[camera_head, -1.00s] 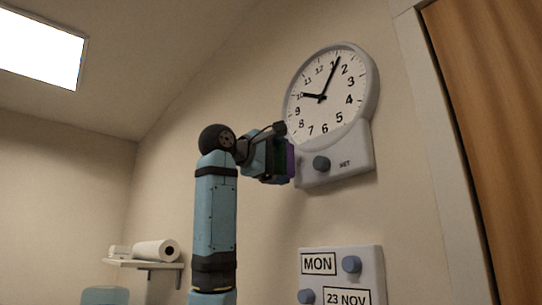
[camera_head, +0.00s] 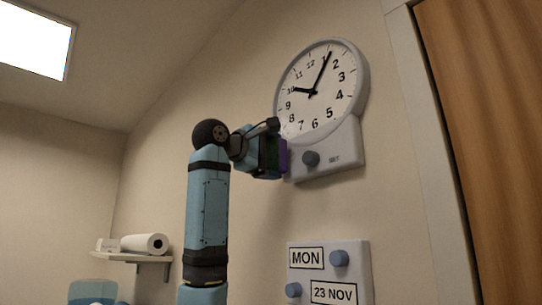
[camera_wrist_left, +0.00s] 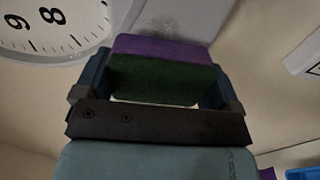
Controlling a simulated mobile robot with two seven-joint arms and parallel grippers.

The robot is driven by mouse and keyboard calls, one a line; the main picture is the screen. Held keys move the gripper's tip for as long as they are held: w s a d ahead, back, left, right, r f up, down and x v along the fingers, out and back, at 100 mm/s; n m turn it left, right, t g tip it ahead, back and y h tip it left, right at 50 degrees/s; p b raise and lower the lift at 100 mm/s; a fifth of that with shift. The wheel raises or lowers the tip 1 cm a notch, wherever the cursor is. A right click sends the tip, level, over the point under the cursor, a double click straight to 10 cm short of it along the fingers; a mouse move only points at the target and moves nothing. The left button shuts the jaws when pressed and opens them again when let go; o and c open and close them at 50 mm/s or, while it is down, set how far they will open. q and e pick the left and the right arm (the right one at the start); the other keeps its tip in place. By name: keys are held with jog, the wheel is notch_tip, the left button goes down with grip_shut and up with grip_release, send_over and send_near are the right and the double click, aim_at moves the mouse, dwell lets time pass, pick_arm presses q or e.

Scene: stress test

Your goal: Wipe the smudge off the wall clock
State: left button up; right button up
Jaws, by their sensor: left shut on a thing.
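My left gripper (camera_head: 272,154) is at the housing's left side, shut on a block-shaped sponge (camera_wrist_left: 162,50) with a purple layer and a dark green layer. The purple side faces the clock. In the left wrist view, a grey speckled smudge (camera_wrist_left: 176,24) shows on the housing just beyond the purple edge. I cannot tell whether the sponge touches it. My right gripper is not in view.
A calendar panel (camera_head: 328,273) with knobs is on the wall below the clock. A wooden door (camera_head: 485,120) with a pale frame is at the right. A shelf (camera_head: 130,257) with a paper roll (camera_head: 146,243) is at the lower left. The wall between shelf and calendar is bare.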

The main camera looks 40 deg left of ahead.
aim_at(297, 155)
pick_arm(q)
jog(key=shift+w+d, duration=0.1)
jog(key=shift+w, duration=0.8)
jog(key=shift+d, duration=0.1)
jog(key=shift+s+d, duration=0.15)
jog(key=shift+d, duration=0.75)
jog(key=shift+s+d, duration=0.1)
jog(key=shift+d, duration=1)
jog(key=shift+w+a, duration=0.1)
jog(key=shift+a, duration=0.1)
jog(key=shift+w+a+p, duration=0.2)
jog(key=shift+a+p, duration=0.2)
jog(key=shift+a, duration=1.45)
jog(key=shift+s, duration=0.15)
